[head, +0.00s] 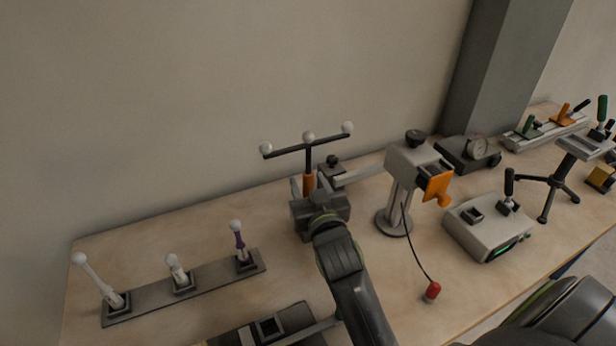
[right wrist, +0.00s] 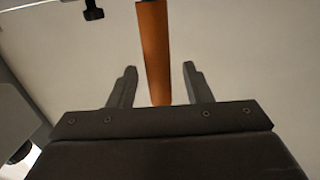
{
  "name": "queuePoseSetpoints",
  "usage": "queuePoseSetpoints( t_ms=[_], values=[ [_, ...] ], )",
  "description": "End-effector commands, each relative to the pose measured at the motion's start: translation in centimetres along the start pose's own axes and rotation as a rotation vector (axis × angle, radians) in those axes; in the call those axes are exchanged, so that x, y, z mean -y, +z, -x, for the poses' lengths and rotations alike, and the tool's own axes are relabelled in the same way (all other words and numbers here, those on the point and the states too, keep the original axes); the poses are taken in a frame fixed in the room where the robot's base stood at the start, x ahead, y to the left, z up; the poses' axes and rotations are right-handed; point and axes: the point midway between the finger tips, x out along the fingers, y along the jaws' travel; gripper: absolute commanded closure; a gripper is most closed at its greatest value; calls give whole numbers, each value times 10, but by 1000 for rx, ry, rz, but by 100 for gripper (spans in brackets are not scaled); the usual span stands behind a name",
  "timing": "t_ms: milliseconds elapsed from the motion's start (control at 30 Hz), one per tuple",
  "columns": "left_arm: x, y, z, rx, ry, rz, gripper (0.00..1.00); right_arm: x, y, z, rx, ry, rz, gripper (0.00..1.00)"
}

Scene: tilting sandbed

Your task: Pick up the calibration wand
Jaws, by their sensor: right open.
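The calibration wand has a dark T-shaped bar with three white balls (head: 308,138) and an orange handle (head: 308,182). It is upright in the middle of the head view. In the right wrist view the orange handle (right wrist: 154,45) runs down between the fingers, with gaps on both sides. My right gripper (head: 311,186) is open around the handle's lower part; its fingers also show in the right wrist view (right wrist: 159,72). The handle's lower end is hidden behind the gripper in the head view. My left gripper is not in view.
A grey stand (head: 396,205) with an orange part is close right of the gripper; its arm with a black knob (head: 333,160) reaches towards the wand. A strip (head: 210,282) holding three white-tipped pieces is at left. A grey box (head: 487,228) stands at right. The wall is behind.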

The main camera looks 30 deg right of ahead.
Motion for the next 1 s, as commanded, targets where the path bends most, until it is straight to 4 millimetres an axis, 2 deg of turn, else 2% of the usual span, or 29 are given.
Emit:
queuePoseSetpoints(
  t_ms=[100,300,633,867,1000],
  values=[
    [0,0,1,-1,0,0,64,0,0,-6,0,1,1,55],
    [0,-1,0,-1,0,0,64,0,0,-6,0,1,0,55],
    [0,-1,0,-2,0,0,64,0,0,-6,1,0,0,97],
    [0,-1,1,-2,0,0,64,0,-2,-6,-2,0,-1,97],
    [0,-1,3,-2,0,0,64,0,-18,-6,-6,0,-3,97]
  ],
)
